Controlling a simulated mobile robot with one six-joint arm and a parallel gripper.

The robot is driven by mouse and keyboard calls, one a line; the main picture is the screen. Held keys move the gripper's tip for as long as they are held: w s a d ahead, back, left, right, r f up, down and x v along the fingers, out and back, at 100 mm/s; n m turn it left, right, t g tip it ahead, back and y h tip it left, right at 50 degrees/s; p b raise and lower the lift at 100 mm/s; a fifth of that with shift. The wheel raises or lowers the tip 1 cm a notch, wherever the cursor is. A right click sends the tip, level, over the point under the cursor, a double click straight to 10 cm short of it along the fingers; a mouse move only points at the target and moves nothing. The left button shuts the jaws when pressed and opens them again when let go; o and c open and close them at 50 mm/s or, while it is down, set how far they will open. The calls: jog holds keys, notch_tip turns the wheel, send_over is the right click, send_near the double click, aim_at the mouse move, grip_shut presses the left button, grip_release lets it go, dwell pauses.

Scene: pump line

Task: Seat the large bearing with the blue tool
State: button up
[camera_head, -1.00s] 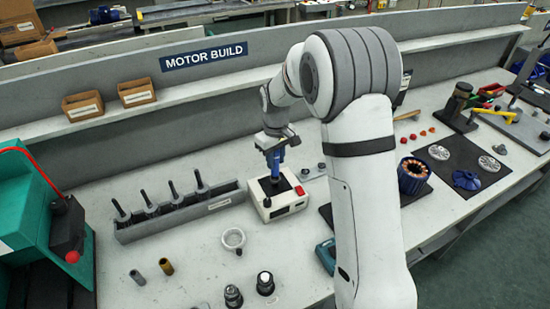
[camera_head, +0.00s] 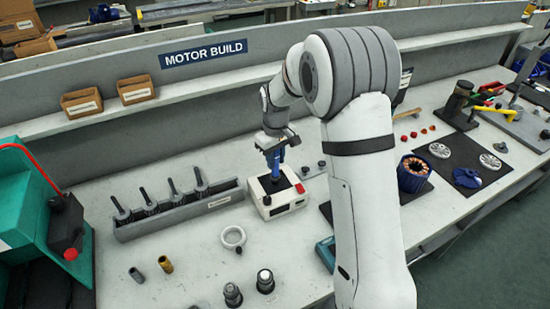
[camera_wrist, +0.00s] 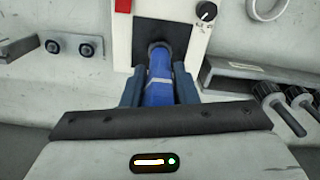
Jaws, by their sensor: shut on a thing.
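My gripper (camera_head: 274,146) is shut on a blue cylindrical tool (camera_wrist: 160,82), which it holds upright between its two fingers. The tool also shows in the head view (camera_head: 275,164), above the dark top plate of a white box (camera_head: 284,203). Its lower end has a dark grey ring-shaped end (camera_wrist: 158,48) at the plate; I cannot tell whether this is part of the tool or a bearing. A pale ring (camera_head: 233,238) lies on the bench in front of the box. I cannot tell which thing is the large bearing.
A grey rack (camera_head: 165,222) with several black-handled tools stands left of the box. Two small round parts (camera_wrist: 70,48) sit beside the box. A blue motor housing (camera_head: 412,176) is at the right.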

jog(key=shift+r+p, duration=1.2)
jog(key=shift+r, duration=0.8)
jog(key=shift+r, duration=0.15)
notch_tip(320, 180, up, 11)
jog(key=p, duration=0.6)
jog(key=shift+f+p, duration=0.2)
jog(key=shift+p, duration=0.2)
